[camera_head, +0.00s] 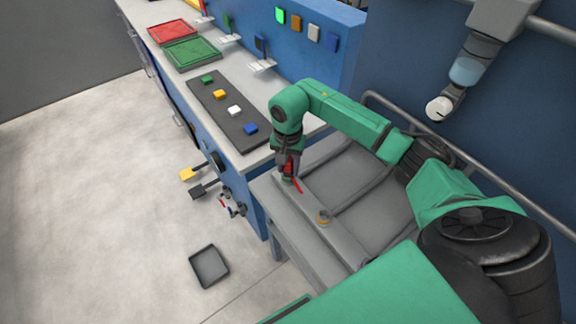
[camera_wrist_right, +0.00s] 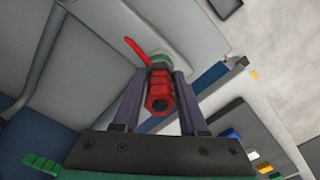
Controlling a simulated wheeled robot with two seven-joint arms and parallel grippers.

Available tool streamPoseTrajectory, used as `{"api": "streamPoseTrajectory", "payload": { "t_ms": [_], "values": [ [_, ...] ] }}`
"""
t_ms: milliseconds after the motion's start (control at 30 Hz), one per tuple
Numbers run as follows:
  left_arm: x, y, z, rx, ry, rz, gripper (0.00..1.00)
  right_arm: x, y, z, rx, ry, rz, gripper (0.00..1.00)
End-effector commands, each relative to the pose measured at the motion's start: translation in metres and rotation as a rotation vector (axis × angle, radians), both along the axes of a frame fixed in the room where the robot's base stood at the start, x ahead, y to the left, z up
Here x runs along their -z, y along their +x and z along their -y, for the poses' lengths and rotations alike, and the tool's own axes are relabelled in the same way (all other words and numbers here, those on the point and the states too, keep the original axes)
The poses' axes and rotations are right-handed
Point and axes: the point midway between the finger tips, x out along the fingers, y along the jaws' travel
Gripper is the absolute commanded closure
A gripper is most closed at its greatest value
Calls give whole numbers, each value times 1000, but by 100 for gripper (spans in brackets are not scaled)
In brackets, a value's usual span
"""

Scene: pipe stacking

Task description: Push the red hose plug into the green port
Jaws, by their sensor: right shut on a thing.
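The red hose plug (camera_wrist_right: 159,93) is ribbed with a hexagonal end facing the wrist camera. My right gripper (camera_wrist_right: 161,76) is shut on it, one dark finger on each side. In the head view my right gripper (camera_head: 287,164) points down, with the red plug (camera_head: 288,169) at its tips. The green port (camera_wrist_right: 161,59) shows as a green ring just beyond the plug's far end, in line with it. I cannot tell how deep the plug sits in the port. A thin red bar (camera_wrist_right: 137,51) sticks out beside the port. My left gripper is not in view.
A counter at the left holds a dark board (camera_head: 217,97) with coloured blocks, and red (camera_head: 172,31) and green trays (camera_head: 192,53). A black tray (camera_head: 209,266) lies on the open floor. Pipes run along the right wall.

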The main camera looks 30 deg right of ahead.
Motion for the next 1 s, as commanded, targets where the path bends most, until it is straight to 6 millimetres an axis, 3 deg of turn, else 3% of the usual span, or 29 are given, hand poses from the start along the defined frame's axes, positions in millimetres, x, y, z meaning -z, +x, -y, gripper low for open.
{"api": "streamPoseTrajectory", "payload": {
  "t_ms": [33,100,433,567,667,1000],
  "values": [
    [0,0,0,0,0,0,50,-1,0,0,0,1,1,51],
    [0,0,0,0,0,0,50,-1,0,0,0,1,1,24],
    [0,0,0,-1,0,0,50,-1,0,0,0,0,1,23],
    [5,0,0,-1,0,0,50,-13,1,0,0,1,5,23],
    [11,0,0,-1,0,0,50,-34,2,0,-1,0,8,23],
    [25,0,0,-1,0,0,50,-129,1,0,1,-1,6,23]
  ]
}}
